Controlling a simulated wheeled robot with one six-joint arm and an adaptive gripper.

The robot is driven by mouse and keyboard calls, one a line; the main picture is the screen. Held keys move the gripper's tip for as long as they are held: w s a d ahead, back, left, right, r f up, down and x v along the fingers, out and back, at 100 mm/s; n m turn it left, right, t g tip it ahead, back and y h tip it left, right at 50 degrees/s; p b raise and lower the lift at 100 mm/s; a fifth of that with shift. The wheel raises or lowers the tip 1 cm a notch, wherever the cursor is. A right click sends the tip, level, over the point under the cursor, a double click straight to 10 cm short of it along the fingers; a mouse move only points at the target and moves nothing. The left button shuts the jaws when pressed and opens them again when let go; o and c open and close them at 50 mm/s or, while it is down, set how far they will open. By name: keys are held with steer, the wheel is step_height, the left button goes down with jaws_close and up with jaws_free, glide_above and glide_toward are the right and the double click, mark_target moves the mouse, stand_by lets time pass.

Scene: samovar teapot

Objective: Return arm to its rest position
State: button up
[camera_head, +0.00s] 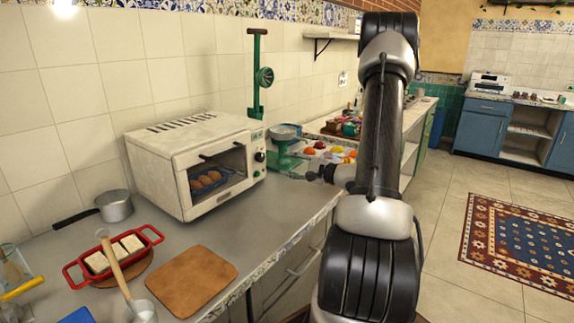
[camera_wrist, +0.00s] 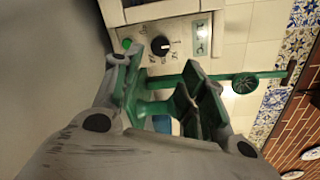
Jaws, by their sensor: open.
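My arm (camera_head: 378,130) rises in front of the counter in the head view, with its upper end near the top edge. My gripper (camera_head: 318,174) shows small beside the arm, over the counter's right part, near the green juicer (camera_head: 285,150). It is open and I see nothing held in it. In the wrist view my gripper (camera_wrist: 165,98) fills the lower middle, its fingers spread. Parts of the green juicer show behind the fingers, including its round part (camera_wrist: 245,83); whether the fingers touch it I cannot tell.
A white toaster oven (camera_head: 195,160) with buns inside stands left of the juicer. A saucepan (camera_head: 114,205), a red tray (camera_head: 113,255) with white blocks and a brown board (camera_head: 192,280) lie further left. Colourful fruit lies behind my gripper.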

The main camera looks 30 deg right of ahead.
stand_by(0.4)
